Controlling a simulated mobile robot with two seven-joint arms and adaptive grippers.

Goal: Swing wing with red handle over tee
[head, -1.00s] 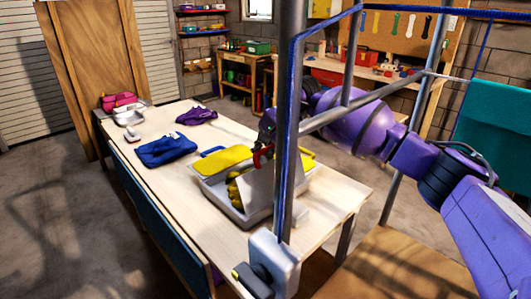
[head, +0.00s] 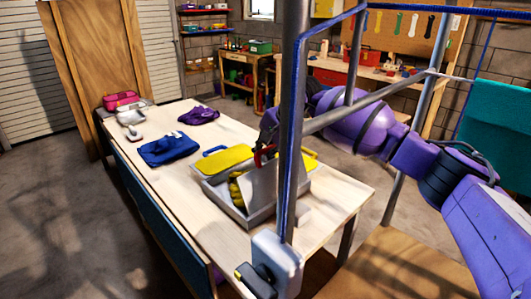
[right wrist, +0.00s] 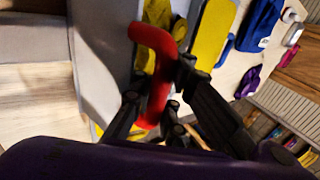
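The grey wing (head: 261,186) of a folding board stands steeply tilted above the board's pale base (head: 257,217) on the table. Its red handle (right wrist: 158,75) is a curved bar, partly hidden behind the post in the head view. In the head view the gripper is largely hidden by the post. My left gripper is not in view.
A metal post (head: 291,130) with a blue line and a grey box (head: 278,262) stands in front. Blue cloth (head: 168,149), purple cloth (head: 198,115) and a pink item (head: 120,100) lie farther along the table (head: 205,210). The table's near left part is clear.

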